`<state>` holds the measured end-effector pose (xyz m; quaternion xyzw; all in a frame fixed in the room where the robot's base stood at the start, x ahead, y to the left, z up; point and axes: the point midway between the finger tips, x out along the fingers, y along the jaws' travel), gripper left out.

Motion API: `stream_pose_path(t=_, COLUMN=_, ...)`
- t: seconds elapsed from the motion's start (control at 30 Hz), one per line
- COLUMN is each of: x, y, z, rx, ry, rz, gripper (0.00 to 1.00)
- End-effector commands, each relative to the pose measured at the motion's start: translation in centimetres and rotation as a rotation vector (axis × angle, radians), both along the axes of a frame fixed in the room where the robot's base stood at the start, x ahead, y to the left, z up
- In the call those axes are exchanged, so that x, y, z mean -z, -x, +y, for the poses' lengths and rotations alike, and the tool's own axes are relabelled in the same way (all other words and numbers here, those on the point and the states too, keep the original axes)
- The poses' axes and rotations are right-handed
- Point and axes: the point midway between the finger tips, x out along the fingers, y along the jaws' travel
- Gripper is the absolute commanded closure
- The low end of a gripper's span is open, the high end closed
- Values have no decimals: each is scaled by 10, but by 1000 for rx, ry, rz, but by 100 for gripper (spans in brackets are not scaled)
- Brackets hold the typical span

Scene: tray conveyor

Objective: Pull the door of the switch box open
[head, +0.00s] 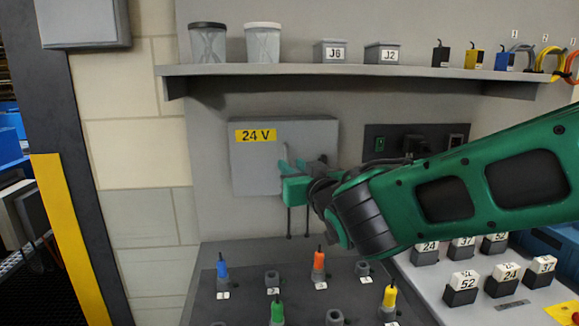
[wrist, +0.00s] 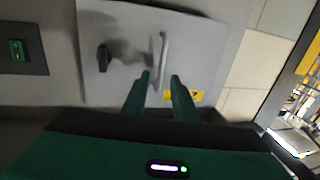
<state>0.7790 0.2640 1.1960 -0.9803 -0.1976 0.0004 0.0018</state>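The grey switch box (head: 258,170) is on the back wall, with a yellow "24 V" label (head: 256,135). Its door looks shut. In the wrist view the door (wrist: 205,50) shows a pale bar handle (wrist: 163,50) and a dark knob (wrist: 102,58).
A shelf (head: 350,70) with cups (head: 262,44) and small boxes runs above. A dark switch panel (head: 412,142) is right of the box, partly behind my arm. Below, a grey bench (head: 245,308) holds coloured plugs (head: 319,264). A dark post (head: 75,120) stands left.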

Motion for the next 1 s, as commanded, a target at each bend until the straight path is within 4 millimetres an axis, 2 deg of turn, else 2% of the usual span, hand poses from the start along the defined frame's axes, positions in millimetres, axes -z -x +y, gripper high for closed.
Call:
stream_pose_path(t=0.1, x=0, y=-15, z=6, rx=1, ry=-1, rz=1, gripper=74)
stream_pose_path(t=0.23, x=0, y=-24, z=10, rx=1, ry=1, rz=1, gripper=74)
stream_pose_path(t=0.6, x=0, y=-28, z=11, rx=1, ry=1, rz=1, gripper=74)
stream_pose_path(t=0.7, x=0, y=-28, z=11, rx=1, ry=0, rz=1, gripper=98)
stream_pose_path(t=0.73, x=0, y=-28, z=11, rx=1, ry=0, rz=1, gripper=100)
stream_pose_path(t=1.0, x=0, y=-28, z=10, rx=2, ry=1, rz=1, gripper=100)
